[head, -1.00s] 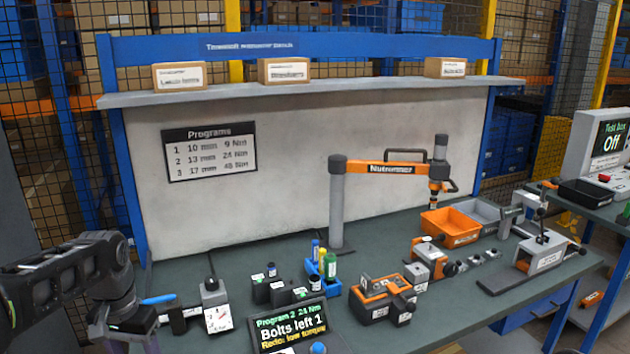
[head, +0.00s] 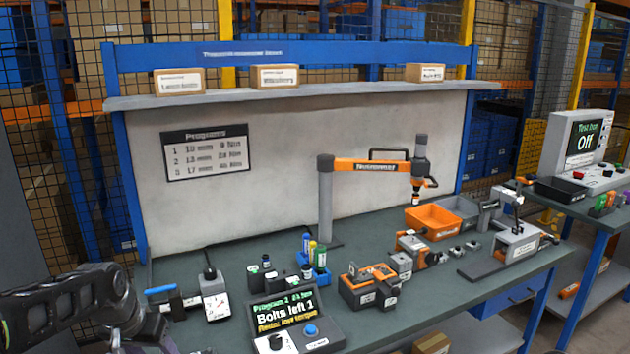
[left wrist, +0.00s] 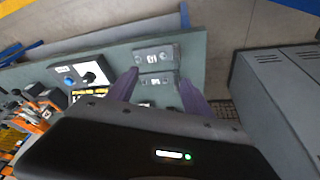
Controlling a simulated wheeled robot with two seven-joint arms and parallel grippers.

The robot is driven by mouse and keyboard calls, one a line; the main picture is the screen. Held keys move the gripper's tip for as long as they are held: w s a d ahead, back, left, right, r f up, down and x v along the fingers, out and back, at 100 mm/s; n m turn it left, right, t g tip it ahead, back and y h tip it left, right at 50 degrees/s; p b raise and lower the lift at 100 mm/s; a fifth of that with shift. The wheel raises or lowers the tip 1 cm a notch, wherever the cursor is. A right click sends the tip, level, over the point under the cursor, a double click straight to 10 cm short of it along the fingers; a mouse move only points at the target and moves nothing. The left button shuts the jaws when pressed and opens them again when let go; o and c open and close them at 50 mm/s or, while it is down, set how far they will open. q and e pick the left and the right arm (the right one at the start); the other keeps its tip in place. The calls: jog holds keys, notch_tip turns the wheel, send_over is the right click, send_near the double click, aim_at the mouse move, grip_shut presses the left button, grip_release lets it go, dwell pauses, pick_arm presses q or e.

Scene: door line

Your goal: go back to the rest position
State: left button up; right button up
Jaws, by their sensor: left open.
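My left arm comes in at the lower left of the head view, and its gripper is cut off by the bottom edge there. In the left wrist view my left gripper (left wrist: 158,90) has its two purple fingers spread apart with nothing between them. Beyond the fingers lie the green bench top (left wrist: 195,55) and two small grey labelled blocks (left wrist: 155,55). I cannot tell how far above the bench the fingers are. My right gripper is not in view.
A console reading "Bolts left 1" (head: 290,318) stands at the bench front. A small orange-and-black fixture (head: 370,288) is mid-bench. A test box reading "Off" (head: 585,145) stands at the right. A grey cabinet (left wrist: 275,100) is beside the gripper.

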pick_arm(q)
jog(key=d+f+n+t+h, duration=0.1)
jog(key=d+f, duration=0.7)
jog(key=f, duration=0.2)
jog(key=d+f+h, duration=0.1)
jog(key=d+f, duration=0.6)
jog(key=f, duration=0.3)
jog(key=s+d+f+g, duration=0.1)
jog(key=s+d+f, duration=0.3)
jog(key=s, duration=0.4)
jog(key=s+d+f+g+h, duration=0.1)
jog(key=s+d+f, duration=0.4)
jog(key=s, duration=0.3)
jog(key=s+d+f+g, duration=0.2)
jog(key=s+d+f, duration=0.2)
jog(key=s, duration=0.5)
jog(key=shift+d+f+h, duration=0.4)
jog(key=shift+f, duration=0.35)
